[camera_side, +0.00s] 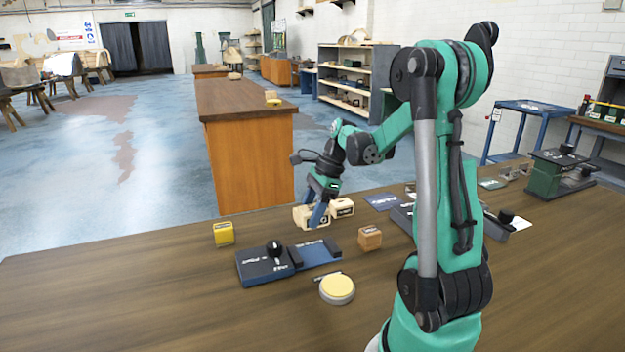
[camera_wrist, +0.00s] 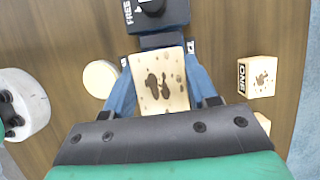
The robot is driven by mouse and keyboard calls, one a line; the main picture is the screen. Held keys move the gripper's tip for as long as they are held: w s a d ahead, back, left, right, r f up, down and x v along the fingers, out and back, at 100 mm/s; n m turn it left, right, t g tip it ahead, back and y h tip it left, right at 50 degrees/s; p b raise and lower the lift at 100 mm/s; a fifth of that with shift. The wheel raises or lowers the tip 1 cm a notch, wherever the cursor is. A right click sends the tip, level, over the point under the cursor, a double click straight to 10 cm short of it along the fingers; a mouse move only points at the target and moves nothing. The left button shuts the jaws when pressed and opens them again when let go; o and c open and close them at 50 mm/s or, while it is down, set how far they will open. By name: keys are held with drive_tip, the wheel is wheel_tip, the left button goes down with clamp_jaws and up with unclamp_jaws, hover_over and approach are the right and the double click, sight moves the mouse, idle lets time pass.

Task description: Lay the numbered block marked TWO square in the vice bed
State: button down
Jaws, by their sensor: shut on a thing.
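My gripper (camera_side: 318,214) is shut on a pale wooden block (camera_side: 303,215), low over the table behind the vice. In the wrist view the blue fingers flank this block (camera_wrist: 158,82); its upper face has dark stains and no readable number. I cannot tell whether it touches the table. The dark vice (camera_side: 265,264) has a black knob, with its blue bed (camera_side: 319,255) to the right. The wrist view shows the vice (camera_wrist: 150,15), lettered FREE, beyond the held block. A block marked ONE (camera_wrist: 258,77) sits apart on the right there.
Another pale block (camera_side: 342,207) stands just right of the held one. A yellow block (camera_side: 223,234) is left of the vice, a brown block (camera_side: 369,238) right. A round yellow-topped disc (camera_side: 337,288) lies in front. The table's left front is clear.

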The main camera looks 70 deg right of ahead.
sight(306, 256)
drive_tip(key=shift+f, duration=3.9)
drive_tip(key=shift+f, duration=0.1)
drive_tip(key=shift+c, duration=1.3)
unclamp_jaws()
drive_tip(key=v, duration=1.2)
drive_tip(key=w+a+r+n+t+h, duration=0.1)
drive_tip(key=w+a+n+t, duration=0.1)
drive_tip(key=a+n, duration=1)
drive_tip(key=w+a+n+t+h, duration=0.2)
drive_tip(key=w+a+n, duration=0.1)
drive_tip(key=a+n, duration=0.9)
drive_tip(key=n, duration=0.3)
drive_tip(key=shift+r, duration=0.35)
